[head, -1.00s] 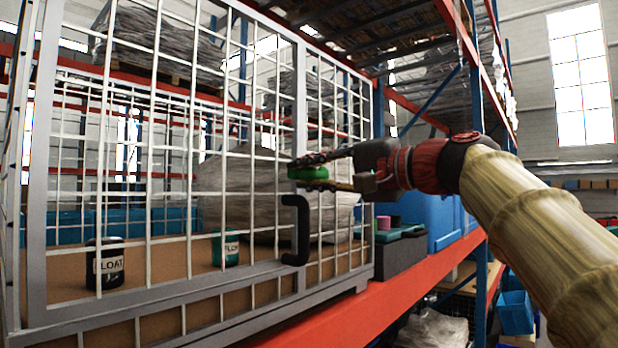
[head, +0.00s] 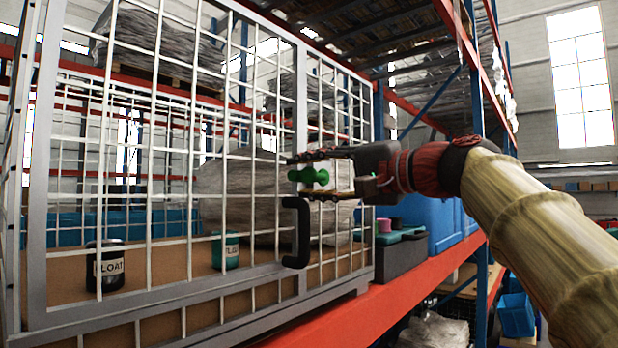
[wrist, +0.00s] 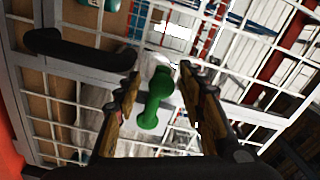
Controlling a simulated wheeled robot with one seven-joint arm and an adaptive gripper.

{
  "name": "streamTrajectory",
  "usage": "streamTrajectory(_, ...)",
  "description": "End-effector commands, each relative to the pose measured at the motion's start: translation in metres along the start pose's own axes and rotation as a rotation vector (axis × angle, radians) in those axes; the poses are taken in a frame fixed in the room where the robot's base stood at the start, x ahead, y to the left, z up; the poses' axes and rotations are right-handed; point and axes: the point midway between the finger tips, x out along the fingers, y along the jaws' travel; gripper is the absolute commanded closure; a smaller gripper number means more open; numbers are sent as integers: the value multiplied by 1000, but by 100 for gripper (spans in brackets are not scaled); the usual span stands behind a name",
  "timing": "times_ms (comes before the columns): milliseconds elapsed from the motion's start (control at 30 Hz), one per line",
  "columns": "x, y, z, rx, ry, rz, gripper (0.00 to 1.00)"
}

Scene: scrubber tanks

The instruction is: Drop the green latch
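The green latch (head: 309,175) is a small dumbbell-shaped piece at the upright of the cage door, above the black handle (head: 297,231). It also shows in the wrist view (wrist: 156,98), slanting between my fingers. My gripper (head: 298,177) is open around the latch, one finger above it and one below in the head view. In the wrist view my gripper (wrist: 160,76) shows a gap between each finger and the latch. How the latch joins the cage is hard to see.
The wire cage (head: 170,290) stands on a red rack beam (head: 350,318). Inside are a black FLOAT tin (head: 105,268), a teal tin (head: 226,250) and a wrapped bulk. A grey case (head: 400,256) and blue bins (head: 432,222) stand to the right.

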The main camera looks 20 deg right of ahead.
Motion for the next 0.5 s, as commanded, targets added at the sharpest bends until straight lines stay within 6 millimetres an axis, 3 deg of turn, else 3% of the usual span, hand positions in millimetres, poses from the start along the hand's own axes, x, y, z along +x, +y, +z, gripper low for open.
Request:
streamTrajectory(167,-18,0,-1,-1,4,0,60)
streamTrajectory(500,-78,0,-1,-1,5,2,60)
